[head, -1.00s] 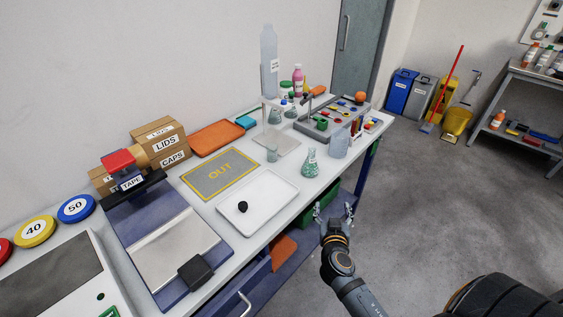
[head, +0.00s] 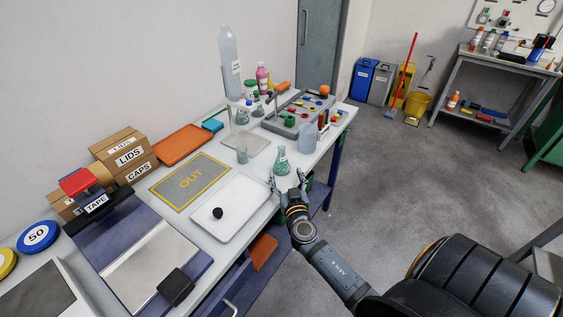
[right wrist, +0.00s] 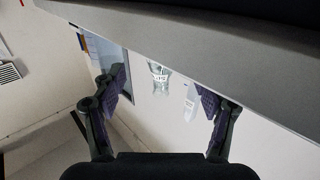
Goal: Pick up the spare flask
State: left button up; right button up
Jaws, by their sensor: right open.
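A conical flask (head: 282,163) with a white label and green contents stands upright near the bench's front edge; I take it for the spare flask, though its label is too small to read surely. In the right wrist view the flask (right wrist: 159,76) shows between the fingers, farther off. My right gripper (head: 288,183) is open and empty, just in front of the flask at the bench edge; it also shows in the right wrist view (right wrist: 164,92). I cannot tell whether it touches anything. My left gripper is not in view.
A small beaker (head: 242,156) stands left of the flask and a larger plastic beaker (head: 307,138) behind it to the right. A white tray (head: 252,222) with a black knob lies to the left. A grey tool rack (head: 276,127) stands behind.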

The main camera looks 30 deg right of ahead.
aim_at(283, 165)
jog(key=shift+w+d+r+p, duration=0.15)
jog(key=shift+w+r+p, duration=0.15)
jog(key=shift+w+p, duration=0.25)
jog(key=shift+w+d+r+p, duration=0.15)
jog(key=shift+w+r+p, duration=0.15)
jog(key=shift+w+p, duration=0.2)
jog(key=x, duration=0.2)
jog(key=shift+w+f, duration=0.25)
jog(key=shift+w+d+f, duration=0.1)
jog(key=shift+w+d, duration=0.05)
jog(key=shift+w, duration=0.1)
jog(key=shift+s, duration=0.1)
jog(key=shift+c, duration=0.8)
jog(key=c, duration=1.1)
jog(key=shift+c, duration=0.2)
